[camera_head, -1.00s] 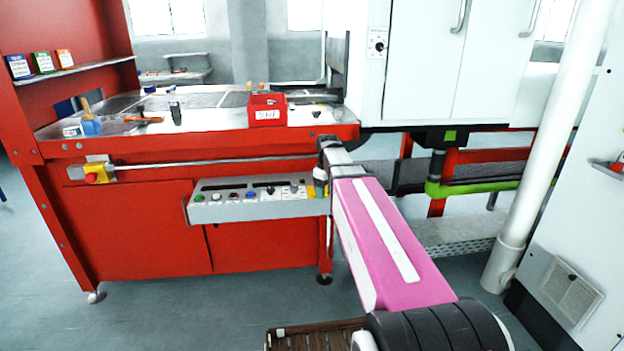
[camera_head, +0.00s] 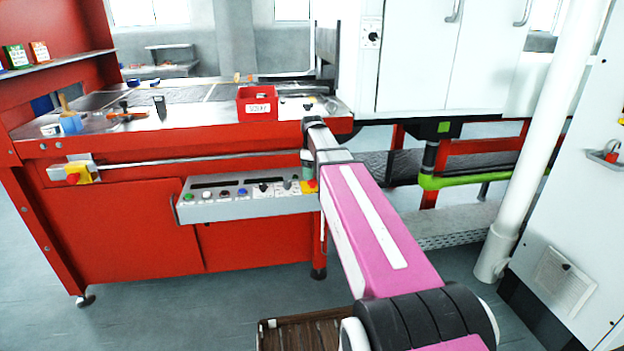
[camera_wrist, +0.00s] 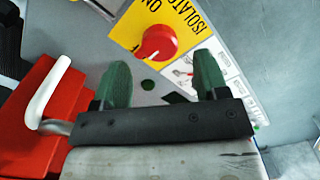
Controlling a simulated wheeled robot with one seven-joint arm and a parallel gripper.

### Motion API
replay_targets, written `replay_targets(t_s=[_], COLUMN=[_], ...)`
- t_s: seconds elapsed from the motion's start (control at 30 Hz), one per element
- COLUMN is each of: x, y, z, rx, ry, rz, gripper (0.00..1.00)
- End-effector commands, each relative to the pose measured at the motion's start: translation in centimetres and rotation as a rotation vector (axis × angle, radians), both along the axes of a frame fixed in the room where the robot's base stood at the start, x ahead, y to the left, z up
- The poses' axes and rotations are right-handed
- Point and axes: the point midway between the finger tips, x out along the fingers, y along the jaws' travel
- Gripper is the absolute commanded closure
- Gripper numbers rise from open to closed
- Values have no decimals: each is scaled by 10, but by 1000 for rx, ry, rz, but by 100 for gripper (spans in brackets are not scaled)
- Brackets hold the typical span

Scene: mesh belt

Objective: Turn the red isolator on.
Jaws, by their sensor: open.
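The red isolator knob (camera_wrist: 157,43) sits on a yellow plate (camera_wrist: 186,16) lettered "ISOLATO…" and "ON" in the wrist view. In the head view the yellow and red isolator (camera_head: 311,186) is small, at the right end of the grey control panel (camera_head: 250,205). My gripper (camera_wrist: 161,65) is open, with its two green fingers apart and nothing between them. The knob shows just beyond the gap between the fingertips; I see no contact. In the head view my gripper (camera_head: 307,168) is just above the isolator, partly hidden by my arm.
The panel carries several other buttons (camera_head: 225,194). A printed white label (camera_wrist: 210,80) lies beside the yellow plate. A red bin (camera_head: 257,103) stands on the machine table above. A yellow and red switch (camera_head: 78,173) is at left. A white pipe (camera_head: 530,150) stands at right.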

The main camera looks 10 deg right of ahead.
Motion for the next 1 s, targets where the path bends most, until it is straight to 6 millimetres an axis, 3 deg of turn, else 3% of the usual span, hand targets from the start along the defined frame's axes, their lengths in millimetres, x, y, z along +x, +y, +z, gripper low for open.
replay_targets(t_s=[0.1, 0.3, 0.67, 0.83, 1.0], x=[0, 0, 0, 0, 0], y=[0, 0, 0, 0, 0], z=[-17, -32, -36, -35, -35], rx=[0, -1, 0, 0, -1], ry=[0, -1, -1, -1, -1], rz=[0, -1, -1, -1, -3], gripper=[33, 33, 33, 82, 82])
